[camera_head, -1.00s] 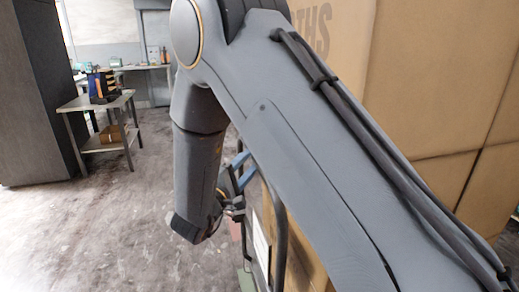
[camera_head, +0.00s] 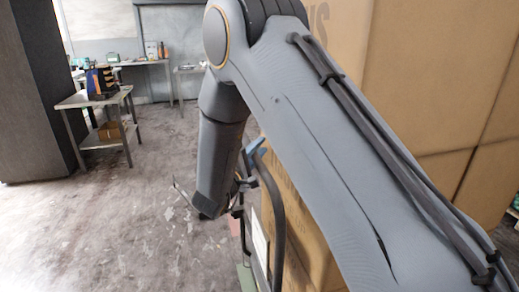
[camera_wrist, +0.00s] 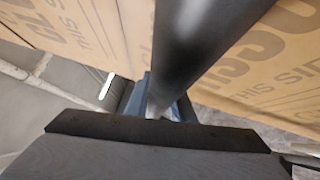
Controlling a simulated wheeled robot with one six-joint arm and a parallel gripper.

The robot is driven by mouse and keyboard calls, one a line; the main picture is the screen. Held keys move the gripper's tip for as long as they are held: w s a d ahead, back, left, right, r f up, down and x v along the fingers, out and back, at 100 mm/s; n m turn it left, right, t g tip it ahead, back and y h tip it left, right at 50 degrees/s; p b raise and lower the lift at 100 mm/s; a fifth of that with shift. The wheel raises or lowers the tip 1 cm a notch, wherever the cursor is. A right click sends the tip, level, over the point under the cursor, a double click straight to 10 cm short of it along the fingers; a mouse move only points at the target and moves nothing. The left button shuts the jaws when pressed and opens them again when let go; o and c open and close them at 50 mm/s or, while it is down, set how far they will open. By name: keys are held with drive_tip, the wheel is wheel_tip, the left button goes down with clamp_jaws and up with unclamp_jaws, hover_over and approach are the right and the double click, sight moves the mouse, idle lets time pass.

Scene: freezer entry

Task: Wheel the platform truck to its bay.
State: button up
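The platform truck shows in the head view by its dark upright handle (camera_head: 276,215), with large cardboard boxes (camera_head: 425,75) behind it; its deck is mostly hidden by my arm. My gripper (camera_head: 252,158) is at the upper bend of the handle, its blue fingers partly hidden. In the wrist view the thick dark bar of the handle (camera_wrist: 205,40) runs down toward my gripper (camera_wrist: 160,105), with blue finger parts on both sides of it. Whether the fingers press on the bar cannot be made out. No marked bay is recognisable.
A metal side table (camera_head: 95,100) with a dark bag (camera_head: 101,82) stands at left, beside a tall dark cabinet (camera_head: 30,100). A workbench (camera_head: 140,63) lines the back wall. The worn grey floor (camera_head: 110,220) at left and centre is clear.

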clamp_jaws()
drive_tip(key=shift+s+a+p, duration=0.15)
drive_tip(key=shift+a+p, duration=0.1)
drive_tip(key=shift+a, duration=0.45)
drive_tip(key=shift+s+a+p, duration=0.1)
drive_tip(key=shift+a+p, duration=0.15)
drive_tip(key=shift+a, duration=0.45)
drive_tip(key=shift+o, duration=1.2)
unclamp_jaws()
drive_tip(key=shift+a, duration=0.1)
drive_tip(key=o, duration=0.4)
drive_tip(key=shift+c, duration=0.2)
drive_tip(key=shift+o, duration=0.4)
drive_tip(key=shift+d, duration=0.4)
drive_tip(key=b+v, duration=0.1)
drive_tip(key=v, duration=0.7)
drive_tip(key=shift+a, duration=0.2)
